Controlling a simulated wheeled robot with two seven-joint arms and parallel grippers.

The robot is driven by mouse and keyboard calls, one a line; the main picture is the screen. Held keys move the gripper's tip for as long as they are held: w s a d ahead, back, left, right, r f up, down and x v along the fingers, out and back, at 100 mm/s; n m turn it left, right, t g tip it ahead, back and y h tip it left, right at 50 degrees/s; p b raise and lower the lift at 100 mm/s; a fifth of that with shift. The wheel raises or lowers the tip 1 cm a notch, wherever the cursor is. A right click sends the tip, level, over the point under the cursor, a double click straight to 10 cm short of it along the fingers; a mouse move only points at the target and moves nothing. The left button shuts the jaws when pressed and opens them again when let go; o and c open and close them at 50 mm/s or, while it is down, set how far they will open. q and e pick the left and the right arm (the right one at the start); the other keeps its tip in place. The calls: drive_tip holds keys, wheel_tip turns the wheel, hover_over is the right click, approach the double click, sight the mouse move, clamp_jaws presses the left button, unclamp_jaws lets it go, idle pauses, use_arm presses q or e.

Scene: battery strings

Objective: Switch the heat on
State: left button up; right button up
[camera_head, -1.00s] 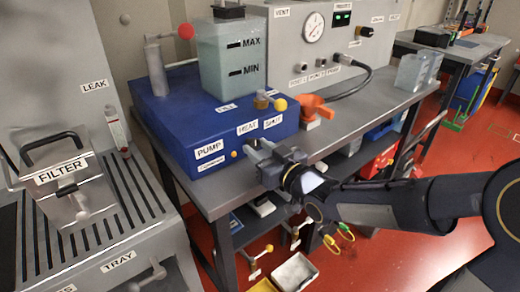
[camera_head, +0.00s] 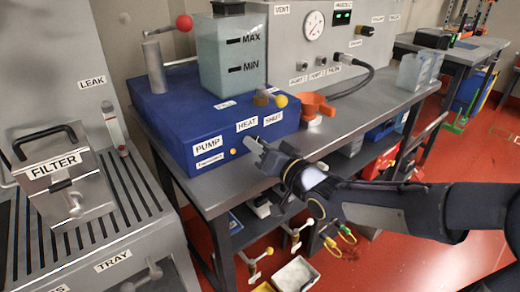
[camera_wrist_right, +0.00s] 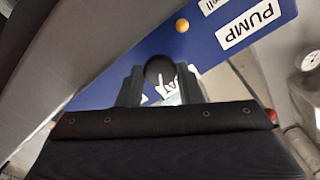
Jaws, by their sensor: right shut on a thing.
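The blue unit (camera_head: 190,115) on the grey bench carries PUMP, HEAT and SHUT labels on its front. The HEAT label (camera_head: 247,125) sits just above my right gripper (camera_head: 258,152). In the right wrist view, a dark round knob (camera_wrist_right: 160,70) with a white mark sits between the fingertips of my right gripper (camera_wrist_right: 160,85), by the partly hidden HEAT label (camera_wrist_right: 173,98). The gripper is shut on this knob. The gripper hides the knob in the head view. My left gripper is not in view.
A small orange button (camera_head: 233,152) is just left of my right gripper. A clear tank (camera_head: 230,60) with MAX and MIN marks and an orange funnel (camera_head: 316,106) stand near. A FILTER box (camera_head: 65,175) is at the left. Red floor lies in front of the bench.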

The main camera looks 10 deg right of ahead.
drive_tip(key=m, duration=0.5)
drive_tip(key=shift+m, duration=0.3)
idle(0.4)
drive_tip(key=o, duration=0.9)
drive_tip(key=shift+o, duration=0.2)
drive_tip(key=shift+s+d, duration=0.1)
drive_tip(key=p+v, duration=0.1)
drive_tip(key=v, duration=0.6)
drive_tip(key=shift+s, duration=0.25)
drive_tip(key=shift+d, duration=0.1)
